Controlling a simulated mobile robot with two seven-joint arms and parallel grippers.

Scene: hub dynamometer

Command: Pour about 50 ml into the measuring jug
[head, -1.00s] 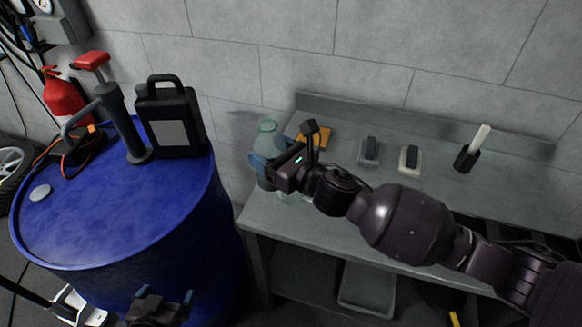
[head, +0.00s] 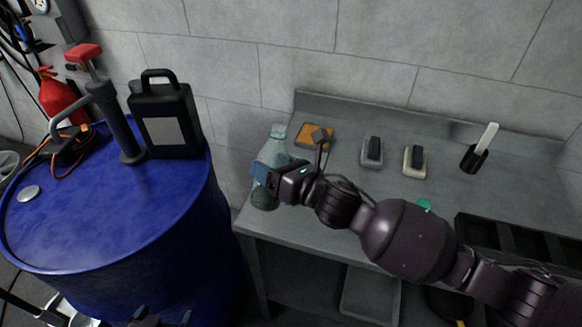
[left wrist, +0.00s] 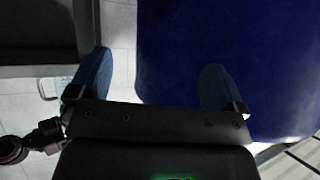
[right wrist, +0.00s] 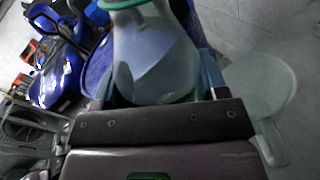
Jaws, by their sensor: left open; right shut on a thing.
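My right gripper (head: 277,184) is shut on a translucent teal bottle (head: 273,152) at the left end of the bench, in front of the wall. The bottle leans a little, neck up. In the right wrist view the bottle (right wrist: 155,55) fills the space between the fingers, and a slanted line shows inside it. A pale clear vessel (right wrist: 262,90), perhaps the measuring jug, shows right of that gripper; its contents cannot be made out, and the head view does not show it clearly. My left gripper (left wrist: 155,88) is open and empty, low beside the blue drum.
The blue drum (head: 90,205) carries a black canister (head: 167,120) and a hand pump (head: 122,125). The grey bench (head: 350,215) holds an orange pad (head: 314,136), two small blocks, a dark holder (head: 473,158), a green disc (head: 424,205) and a dark tray.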

